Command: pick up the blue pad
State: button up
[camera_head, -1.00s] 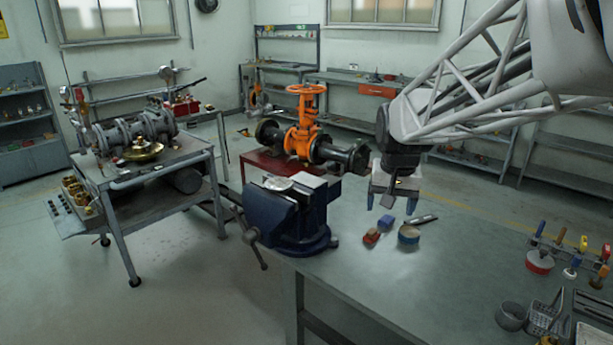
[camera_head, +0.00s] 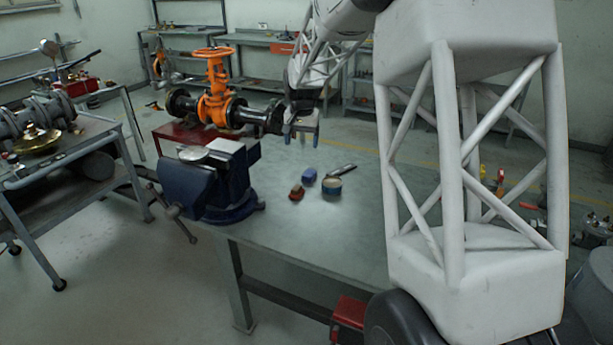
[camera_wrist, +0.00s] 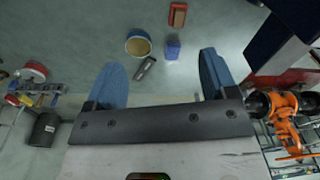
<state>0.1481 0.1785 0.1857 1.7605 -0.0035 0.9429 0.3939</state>
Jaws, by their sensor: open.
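The blue pad (camera_head: 309,174) is a small blue block lying on the workbench. It lies between a reddish-brown block (camera_head: 297,192) and a round blue-sided tin (camera_head: 332,187). In the wrist view the blue pad (camera_wrist: 173,47) shows ahead of the fingers, nearer the right finger. My gripper (camera_head: 302,140) is open and empty, above the bench and behind the pad in the head view.
A dark metal piece (camera_head: 342,171) lies close beside the pad and tin. A dark blue vise (camera_head: 212,180) stands at the bench's left corner. The orange gate valve (camera_head: 215,95) stands behind it. The bench (camera_head: 290,235) is clear in front of the small items.

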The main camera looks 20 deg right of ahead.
jog(key=w+d+f+m, duration=0.1)
jog(key=w+d+f, duration=0.3)
jog(key=w+f, duration=0.4)
jog(key=m, duration=0.2)
send_over(309, 174)
jog(key=shift+g, duration=0.4)
notch_tip(309, 174, down, 10)
jog(key=shift+f, duration=0.25)
jog(key=shift+f, duration=1.3)
jog(key=shift+w+f, duration=0.2)
jog(key=shift+f, duration=2.4)
jog(key=c, duration=1.1)
jog(key=shift+o, duration=0.2)
